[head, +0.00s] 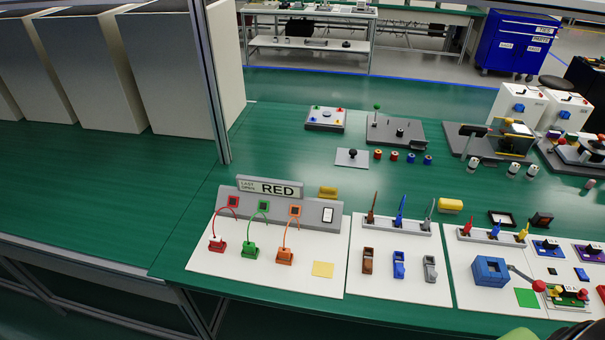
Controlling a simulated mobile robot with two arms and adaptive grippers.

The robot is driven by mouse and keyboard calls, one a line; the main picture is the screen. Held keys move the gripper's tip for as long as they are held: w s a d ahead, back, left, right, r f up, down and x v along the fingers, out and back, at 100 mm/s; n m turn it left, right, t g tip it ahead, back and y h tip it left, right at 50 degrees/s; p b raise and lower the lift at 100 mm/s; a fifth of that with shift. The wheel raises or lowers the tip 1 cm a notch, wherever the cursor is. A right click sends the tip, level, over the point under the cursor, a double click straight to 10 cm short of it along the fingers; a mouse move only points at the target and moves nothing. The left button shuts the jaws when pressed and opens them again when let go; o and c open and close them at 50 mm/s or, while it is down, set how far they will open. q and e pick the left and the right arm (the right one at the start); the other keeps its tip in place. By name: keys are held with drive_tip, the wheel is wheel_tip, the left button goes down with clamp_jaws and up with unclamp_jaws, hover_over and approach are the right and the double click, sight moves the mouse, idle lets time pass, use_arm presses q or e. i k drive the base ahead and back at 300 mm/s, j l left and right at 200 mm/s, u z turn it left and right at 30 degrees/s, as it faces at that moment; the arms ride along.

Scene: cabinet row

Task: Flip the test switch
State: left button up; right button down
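A grey sloped panel (262,207) stands on a white board at the front of the green table. A white rocker-like switch (327,214) sits at the panel's right end; I cannot read a label on it or tell its position. A sign (270,188) on top reads "LAST OPEN RED". Red (218,245), green (249,250) and orange (285,256) plugs lie in front, each with a curved cable to a same-coloured socket. Neither gripper shows.
A yellow square (322,269) lies on the board. A blue block with a red-knobbed crank (490,270) and small devices crowd the right. A metal post (210,90) rises behind the panel, beside large grey boxes (175,70). The table left of the panel (120,190) is clear.

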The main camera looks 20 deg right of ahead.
sight(327, 217)
drive_tip(key=k+l, duration=0.1)
drive_tip(key=l, duration=0.7)
drive_tip(key=k+l+u, duration=0.1)
drive_tip(key=l, duration=0.3)
